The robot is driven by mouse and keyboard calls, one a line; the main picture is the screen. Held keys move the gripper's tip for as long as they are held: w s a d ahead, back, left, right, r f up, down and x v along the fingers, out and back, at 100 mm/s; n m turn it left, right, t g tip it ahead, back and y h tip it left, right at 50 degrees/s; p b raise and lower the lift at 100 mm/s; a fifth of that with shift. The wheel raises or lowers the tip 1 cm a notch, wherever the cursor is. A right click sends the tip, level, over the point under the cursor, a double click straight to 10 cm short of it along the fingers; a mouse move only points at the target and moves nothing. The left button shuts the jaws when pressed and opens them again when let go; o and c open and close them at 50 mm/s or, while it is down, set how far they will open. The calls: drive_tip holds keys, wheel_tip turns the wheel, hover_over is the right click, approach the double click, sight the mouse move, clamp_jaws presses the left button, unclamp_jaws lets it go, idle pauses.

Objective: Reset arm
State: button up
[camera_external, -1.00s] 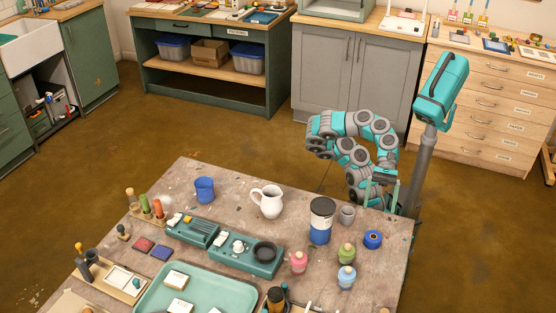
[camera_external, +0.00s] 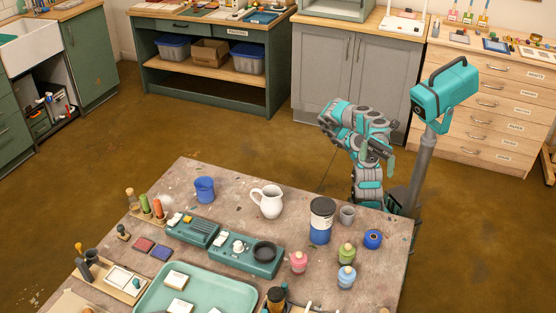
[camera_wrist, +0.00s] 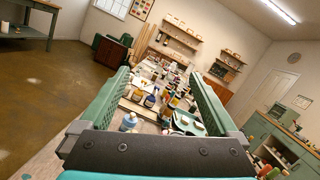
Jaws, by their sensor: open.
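My gripper (camera_wrist: 158,76) is open in the wrist view, with its two teal fingers apart on either side and nothing held between them. In the external view my arm is folded up beyond the back right of the table (camera_external: 225,180), clear of everything on it. There the gripper is small and partly hidden among the arm links, beside the upright column.
The table holds a white jug (camera_external: 270,202), a blue cup (camera_external: 204,189), a blue-and-white canister (camera_external: 321,221), several small bottles and a green tray (camera_external: 203,290). Grey cabinets (camera_external: 350,75) and wooden drawers (camera_external: 484,108) stand behind my arm. Brown floor lies open between.

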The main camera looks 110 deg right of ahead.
wheel_tip(320, 180, up, 7)
drive_tip(key=d+n+g+y, duration=0.1)
drive_tip(key=n+y, duration=0.2)
drive_tip(key=n, duration=0.6)
drive_tip(key=w+d+f+n+g+h, duration=0.1)
drive_tip(key=w+d+f+n+h, duration=0.15)
drive_tip(key=f+n, duration=0.25)
drive_tip(key=w+d+f+n+g+h+b, duration=0.1)
drive_tip(key=w+f+n+h, duration=0.15)
drive_tip(key=f+n, duration=0.2)
drive_tip(key=w+d+f+n+g+h, duration=0.1)
drive_tip(key=w+d+f+n+h, duration=0.15)
drive_tip(key=f+n, duration=0.25)
drive_tip(key=w+d+f+g+h, duration=0.1)
drive_tip(key=d+f+h, duration=0.5)
drive_tip(key=d, duration=0.5)
drive_tip(key=w+d+f+g+h, duration=0.15)
drive_tip(key=d+f+h, duration=0.25)
drive_tip(key=d+f, duration=0.6)
drive_tip(key=s+f+m+g+h+p, duration=0.1)
drive_tip(key=s+f+g, duration=0.6)
drive_tip(key=s+f, duration=1)
wheel_tip(320, 180, down, 3)
drive_tip(key=shift+a+r+m+p, duration=0.1)
drive_tip(key=shift+a+m+p, duration=0.1)
drive_tip(key=shift+m+p, duration=0.25)
drive_tip(key=shift+s+g+h, duration=0.1)
drive_tip(key=shift+g+h, duration=0.15)
